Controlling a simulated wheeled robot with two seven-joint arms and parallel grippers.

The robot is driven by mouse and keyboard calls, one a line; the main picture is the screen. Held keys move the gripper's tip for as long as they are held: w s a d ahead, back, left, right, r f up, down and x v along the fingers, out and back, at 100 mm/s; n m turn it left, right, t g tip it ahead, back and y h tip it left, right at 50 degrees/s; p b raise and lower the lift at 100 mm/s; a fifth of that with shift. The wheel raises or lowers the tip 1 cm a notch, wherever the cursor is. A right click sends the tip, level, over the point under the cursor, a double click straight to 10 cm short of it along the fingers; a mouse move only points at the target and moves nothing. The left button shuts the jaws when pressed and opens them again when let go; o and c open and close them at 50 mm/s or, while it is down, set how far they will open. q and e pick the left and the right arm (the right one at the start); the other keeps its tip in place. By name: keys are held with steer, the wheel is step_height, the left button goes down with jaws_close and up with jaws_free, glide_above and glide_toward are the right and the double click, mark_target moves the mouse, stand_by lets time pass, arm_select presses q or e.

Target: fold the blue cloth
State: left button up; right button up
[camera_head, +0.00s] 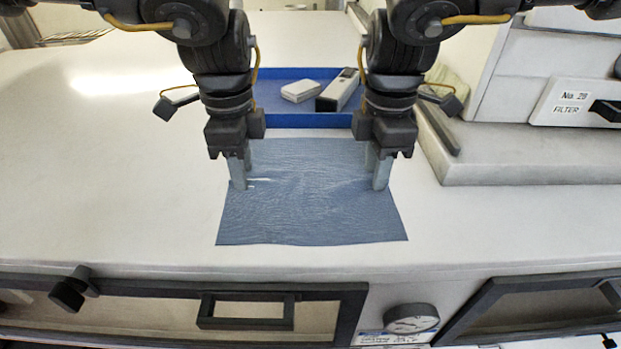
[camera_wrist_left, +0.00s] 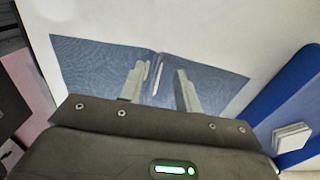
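The blue cloth (camera_head: 312,215) lies spread out on the white worktop, roughly rectangular and lightly wrinkled. My left gripper (camera_head: 242,178) points down at its left edge. My right gripper (camera_head: 376,178) points down at its right edge. In the left wrist view, the left fingers (camera_wrist_left: 160,88) stand apart over the cloth (camera_wrist_left: 90,65), and a small raised, pale ridge of cloth shows between them. The right fingers also look apart in the head view. Whether the fingertips touch the cloth is hard to tell.
A blue tray (camera_head: 290,121) behind the cloth holds a white block (camera_head: 300,91) and a grey-white device (camera_head: 338,91). A raised white unit with a FILTER label (camera_head: 570,103) stands at the right. The worktop (camera_head: 100,170) is clear at left.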

arm_select(q)
jaws_close()
arm_select(e)
jaws_close()
arm_select(q)
steer(key=shift+r, duration=0.1)
arm_select(e)
steer(key=shift+r, duration=0.1)
